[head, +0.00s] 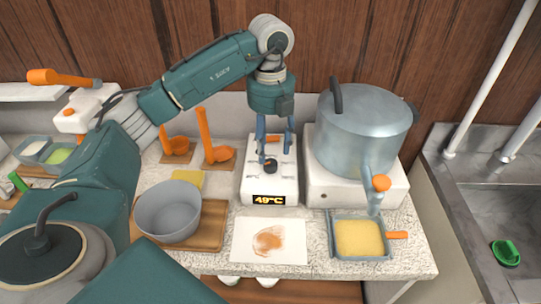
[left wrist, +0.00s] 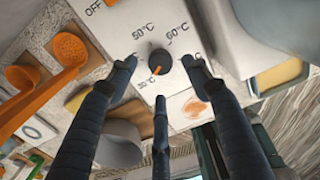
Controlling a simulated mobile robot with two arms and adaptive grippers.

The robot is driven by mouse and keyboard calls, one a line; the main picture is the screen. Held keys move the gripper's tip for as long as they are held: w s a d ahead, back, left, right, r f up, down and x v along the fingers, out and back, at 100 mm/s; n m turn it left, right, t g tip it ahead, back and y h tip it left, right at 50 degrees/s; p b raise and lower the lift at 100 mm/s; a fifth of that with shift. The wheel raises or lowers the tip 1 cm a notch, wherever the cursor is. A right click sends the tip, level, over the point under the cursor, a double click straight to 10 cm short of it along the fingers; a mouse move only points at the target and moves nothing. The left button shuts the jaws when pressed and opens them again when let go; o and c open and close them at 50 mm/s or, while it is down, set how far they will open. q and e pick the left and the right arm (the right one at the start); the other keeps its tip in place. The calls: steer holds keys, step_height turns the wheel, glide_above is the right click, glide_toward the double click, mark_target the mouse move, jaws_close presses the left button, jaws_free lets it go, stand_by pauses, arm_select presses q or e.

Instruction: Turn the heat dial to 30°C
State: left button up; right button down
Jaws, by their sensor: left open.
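The heat dial (head: 270,166) is a black knob on top of a white heater unit (head: 287,184), whose front display (head: 268,199) reads 49°C. In the left wrist view the dial (left wrist: 159,61) has an orange pointer toward the lower left, near a small label partly hidden and hard to read. Labels 50°C and 60°C show above it, and OFF at the top. My left gripper (head: 275,143) points down over the dial. In the left wrist view its open fingers (left wrist: 160,70) stand around the knob, with gaps visible at the sides. My right gripper is not in view.
A large steel pot (head: 362,130) with a tap stands close on the right, above a tray of yellow sweet (head: 359,238). A grey bowl (head: 168,212) is at the left front, with orange ladles (head: 217,150) behind. A stained white sheet (head: 245,240) lies in front.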

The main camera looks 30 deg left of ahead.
mark_target(270, 162)
arm_select(q)
step_height(270, 162, up, 7)
stand_by(0.3)
steer(key=shift+r, duration=0.1)
stand_by(0.4)
